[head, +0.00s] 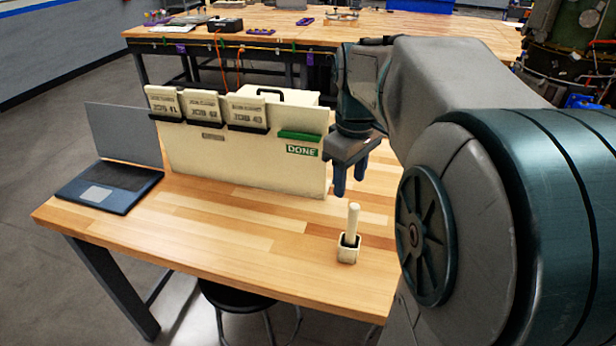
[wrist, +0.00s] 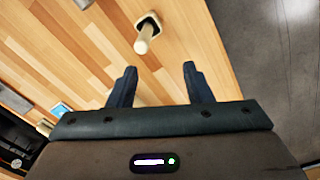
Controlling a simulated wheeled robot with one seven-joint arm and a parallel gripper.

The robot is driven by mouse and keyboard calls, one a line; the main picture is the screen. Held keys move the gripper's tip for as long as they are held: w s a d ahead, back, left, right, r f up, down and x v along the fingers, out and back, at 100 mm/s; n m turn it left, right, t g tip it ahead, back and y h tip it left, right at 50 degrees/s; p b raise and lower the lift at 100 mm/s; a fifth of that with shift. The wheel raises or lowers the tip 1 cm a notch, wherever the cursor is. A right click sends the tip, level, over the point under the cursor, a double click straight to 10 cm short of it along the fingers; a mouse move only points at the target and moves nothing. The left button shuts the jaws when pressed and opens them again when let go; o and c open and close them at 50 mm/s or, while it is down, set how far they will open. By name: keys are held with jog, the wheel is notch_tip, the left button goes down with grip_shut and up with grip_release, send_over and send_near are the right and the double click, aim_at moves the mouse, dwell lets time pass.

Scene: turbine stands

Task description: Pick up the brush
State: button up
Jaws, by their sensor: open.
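The brush (head: 353,222) has a pale, upright handle and stands in a small cream square holder (head: 347,252) near the right front of the wooden table. In the wrist view the brush (wrist: 144,38) points toward the camera, ahead of and between the line of my fingers, with the holder (wrist: 149,19) around its base. My gripper (head: 349,190) is above the table behind the brush, fingers pointing down and apart from it. In the wrist view my gripper (wrist: 157,75) has its two fingers spread with nothing between them. The brush's lower end is hidden inside the holder.
A cream board (head: 240,155) with several labelled card pockets and a green DONE slot stands behind the brush. An open laptop (head: 108,190) is at the left. A black stool (head: 245,298) is under the front edge. The table between laptop and brush is clear.

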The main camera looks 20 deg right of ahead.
aim_at(353, 207)
jog(key=shift+n+g, duration=0.3)
jog(key=shift+n, duration=0.2)
jog(key=f, duration=0.2)
jog(key=w+d+f, duration=0.1)
jog(key=f, duration=0.2)
jog(key=d+f, duration=0.1)
jog(key=f, duration=0.1)
jog(key=shift+w+d+f, duration=0.2)
jog(key=shift+w+f, duration=0.1)
jog(key=shift+f, duration=0.05)
jog(key=shift+w+d+f+p, duration=0.15)
jog(key=shift+f+p, duration=0.15)
jog(key=shift+f, duration=1.1)
jog(key=shift+s+d+f+p, duration=0.1)
jog(key=shift+f+p, duration=0.15)
jog(key=shift+f, duration=1.1)
jog(key=shift+c, duration=0.4)
grip_shut()
